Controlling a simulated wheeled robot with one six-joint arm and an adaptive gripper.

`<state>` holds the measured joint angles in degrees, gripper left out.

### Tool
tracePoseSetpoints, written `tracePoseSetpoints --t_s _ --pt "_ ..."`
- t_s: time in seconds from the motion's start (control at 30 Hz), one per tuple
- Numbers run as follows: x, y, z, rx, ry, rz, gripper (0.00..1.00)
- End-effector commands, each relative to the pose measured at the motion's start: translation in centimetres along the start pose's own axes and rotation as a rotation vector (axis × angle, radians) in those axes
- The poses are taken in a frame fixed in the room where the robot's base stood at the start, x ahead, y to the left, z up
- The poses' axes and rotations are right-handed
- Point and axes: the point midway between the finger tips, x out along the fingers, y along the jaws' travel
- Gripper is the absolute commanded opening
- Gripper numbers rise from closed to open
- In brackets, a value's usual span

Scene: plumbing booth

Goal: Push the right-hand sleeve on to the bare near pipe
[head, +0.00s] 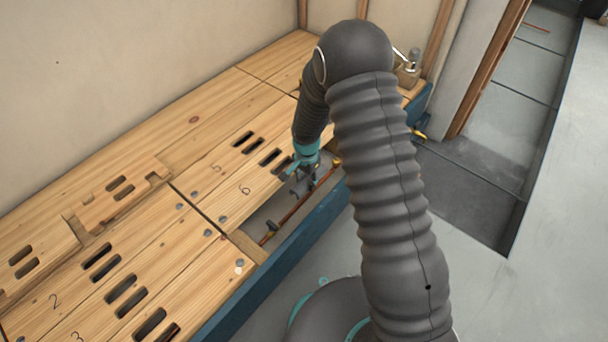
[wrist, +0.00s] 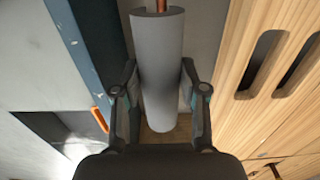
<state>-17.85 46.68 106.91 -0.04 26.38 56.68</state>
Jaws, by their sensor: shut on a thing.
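A grey foam-like sleeve (wrist: 158,55) lies lengthwise between the fingers of my gripper (wrist: 158,78) in the wrist view, and the gripper is shut on it. In the head view my gripper (head: 303,182) is down in the floor opening, with the sleeve (head: 299,187) small and partly hidden by it. The bare near copper pipe (head: 295,209) runs along the opening beside the blue edge beam. I cannot tell whether the sleeve is around the pipe.
Wooden floorboards (head: 150,240) with slots and numbers border the opening on the left. The blue beam (head: 285,258) borders it on the right. The grey floor (head: 555,225) at right is clear.

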Motion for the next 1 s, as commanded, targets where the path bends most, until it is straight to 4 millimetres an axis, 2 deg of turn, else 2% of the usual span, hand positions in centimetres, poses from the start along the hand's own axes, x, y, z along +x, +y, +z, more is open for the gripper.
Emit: tracePoseSetpoints --t_s 0.03,0.33,1.0 --pt "0.8 -0.1 0.2 -0.004 -0.001 0.001 0.29" --pt "1.7 -0.6 0.8 -0.018 0.000 0.000 0.29" --pt "6.1 -0.4 0.7 -0.015 0.000 0.001 0.29"
